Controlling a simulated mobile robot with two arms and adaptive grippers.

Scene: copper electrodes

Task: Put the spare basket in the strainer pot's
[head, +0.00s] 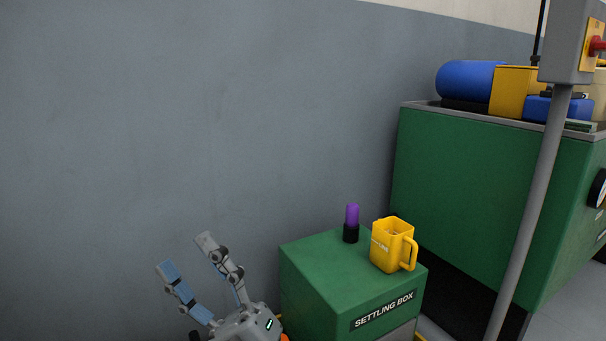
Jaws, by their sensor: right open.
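My right gripper (187,255) is at the bottom, left of the green settling box. Its two fingers point up and to the left and stand apart, with nothing between them. My left gripper does not show. I cannot make out a strainer pot or a spare basket for certain. A yellow square-sided jug with a handle (388,245) stands upright on the settling box, its handle to the right. What is inside it is too small to tell.
The green settling box (312,289) also bears a purple-topped black cylinder (352,216). A larger green cabinet (470,185) with blue and yellow machinery (470,80) stands at right. A grey post (540,190) rises before it. The grey wall (180,120) is bare.

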